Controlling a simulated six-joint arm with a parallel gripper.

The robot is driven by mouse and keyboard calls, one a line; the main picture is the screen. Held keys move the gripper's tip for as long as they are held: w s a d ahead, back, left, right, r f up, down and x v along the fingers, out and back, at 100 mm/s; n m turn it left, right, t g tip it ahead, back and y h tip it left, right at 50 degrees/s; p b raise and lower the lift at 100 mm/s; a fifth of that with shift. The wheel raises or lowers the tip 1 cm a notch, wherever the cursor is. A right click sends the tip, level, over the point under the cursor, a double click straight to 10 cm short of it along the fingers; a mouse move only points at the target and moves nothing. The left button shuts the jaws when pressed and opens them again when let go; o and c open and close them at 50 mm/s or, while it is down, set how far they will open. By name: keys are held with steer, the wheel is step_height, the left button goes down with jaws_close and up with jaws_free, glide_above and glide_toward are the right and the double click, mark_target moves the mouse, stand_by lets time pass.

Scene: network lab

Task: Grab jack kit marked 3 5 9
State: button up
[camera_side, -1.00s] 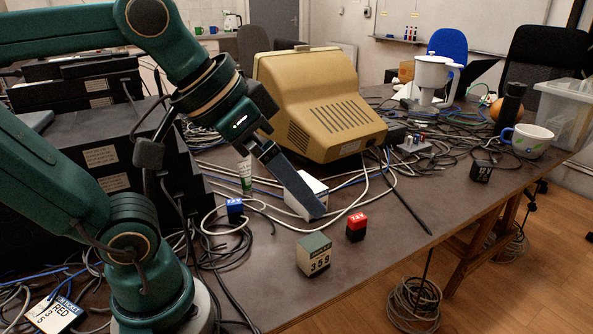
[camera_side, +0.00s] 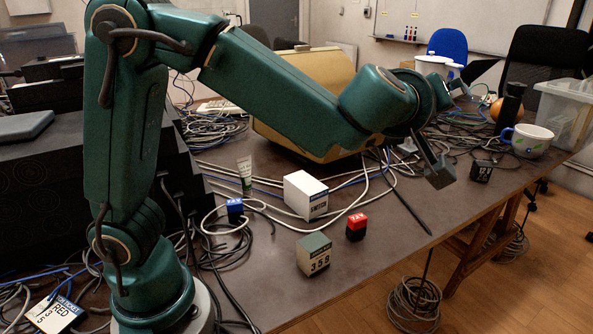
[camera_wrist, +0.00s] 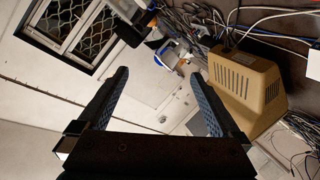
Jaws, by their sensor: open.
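The jack kit marked 3 5 9 (camera_side: 314,257) is a small box with a grey-green top and a pale label. It sits upright on the table near the front edge in the side view. My gripper (camera_side: 438,172) is above the table's right part, up and to the right of the kit and well apart from it. In the wrist view my gripper (camera_wrist: 158,84) is open, with nothing between its fingers. The kit is not visible in the wrist view.
A red-topped block (camera_side: 357,227), a white switch box (camera_side: 306,195), a blue block (camera_side: 235,210) and a dark block (camera_side: 481,171) stand nearby. Loose cables cross the table. A beige monitor (camera_wrist: 245,85) stands behind. The table's front edge is close to the kit.

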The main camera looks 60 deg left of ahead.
steer(key=s+a+f+n+g+y, duration=0.3)
steer(key=s+a+f+g+y, duration=0.2)
steer(key=s+f+y, duration=0.15)
steer(key=g+y, duration=0.6)
glide_above(318, 258)
steer(key=f, duration=0.1)
steer(key=shift+n+h, duration=0.25)
steer(key=shift+n, duration=0.25)
step_height(318, 258, down, 19)
steer(key=shift+r, duration=0.1)
steer(key=shift+w+a+f, duration=0.1)
steer(key=shift+a+f, duration=0.05)
steer(key=shift+f, duration=0.1)
steer(key=shift+w+a+f, duration=0.1)
steer(key=shift+w+a, duration=0.15)
steer(key=shift+a, duration=0.95)
steer(key=shift+w+a, duration=0.2)
steer(key=shift+a, duration=1)
steer(key=c, duration=1.4)
